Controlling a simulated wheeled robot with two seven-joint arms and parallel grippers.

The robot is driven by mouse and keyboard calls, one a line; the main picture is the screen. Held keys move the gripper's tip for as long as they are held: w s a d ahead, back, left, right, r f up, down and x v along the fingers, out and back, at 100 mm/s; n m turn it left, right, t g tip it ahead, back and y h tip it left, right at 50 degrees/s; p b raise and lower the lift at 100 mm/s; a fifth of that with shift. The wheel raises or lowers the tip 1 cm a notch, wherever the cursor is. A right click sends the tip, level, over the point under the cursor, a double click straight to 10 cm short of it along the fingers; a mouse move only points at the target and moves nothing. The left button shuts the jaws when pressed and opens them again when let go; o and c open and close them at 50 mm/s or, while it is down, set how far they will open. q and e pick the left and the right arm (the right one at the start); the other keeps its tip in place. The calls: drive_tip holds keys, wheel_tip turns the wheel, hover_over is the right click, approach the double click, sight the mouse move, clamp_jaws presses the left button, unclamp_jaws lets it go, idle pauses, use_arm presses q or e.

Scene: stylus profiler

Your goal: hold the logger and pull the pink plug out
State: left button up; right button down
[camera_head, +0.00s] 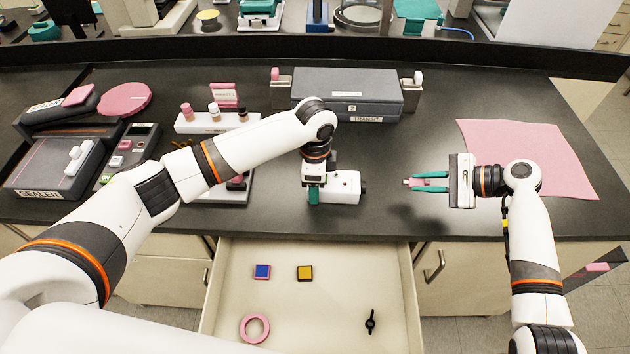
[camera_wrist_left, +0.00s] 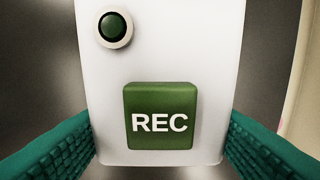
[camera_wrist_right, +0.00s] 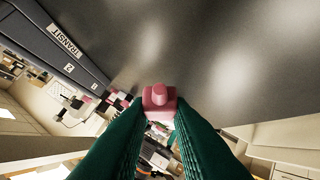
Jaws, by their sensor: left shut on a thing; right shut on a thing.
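The logger (camera_head: 345,188) is a small white box on the black bench near its front edge, with a dark spot on its right end. My left gripper (camera_head: 314,194) is shut on its left part from above. In the left wrist view the logger (camera_wrist_left: 170,55) lies between the teal fingers, showing a green REC button (camera_wrist_left: 161,116) and a round green button. My right gripper (camera_head: 415,182) is shut on the pink plug (camera_head: 406,182), to the right of the logger and clear of it. The plug (camera_wrist_right: 158,97) also shows between the fingertips in the right wrist view.
A grey TRANSIT case (camera_head: 347,93) stands behind the logger. A pink sheet (camera_head: 540,150) lies at the right. A white rack (camera_head: 205,123) with several bottles, a sealer (camera_head: 50,165) and a keypad are at the left. An open drawer (camera_head: 330,325) holds small items. Bench between logger and plug is bare.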

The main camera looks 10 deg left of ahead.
use_arm(q)
drive_tip(key=o, duration=1.8)
drive_tip(key=shift+c, duration=0.2)
